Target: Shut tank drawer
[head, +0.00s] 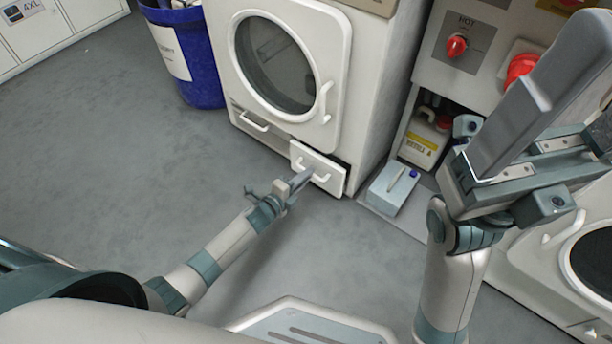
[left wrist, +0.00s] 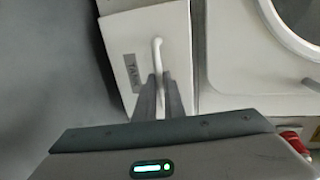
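The tank drawer (head: 334,178) is a white drawer at the lower right of a white machine with a round door. It stands partly pulled out, with a dark gap above its front. In the left wrist view its front (left wrist: 126,66) bears a label and a white bar handle (left wrist: 157,52). My left gripper (head: 307,175) is at this handle. In the left wrist view the two fingers (left wrist: 160,84) lie close on either side of the bar and appear shut on it. My right gripper (head: 530,165) is raised at the right, far from the drawer; its finger gap is unclear.
The white machine (head: 358,100) has a second, closed drawer front (head: 252,121) at the left. A grey-blue container (head: 392,190) with a blue cap stands on the floor right of the drawer. A blue bin (head: 196,70) stands left. Floor in front is clear.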

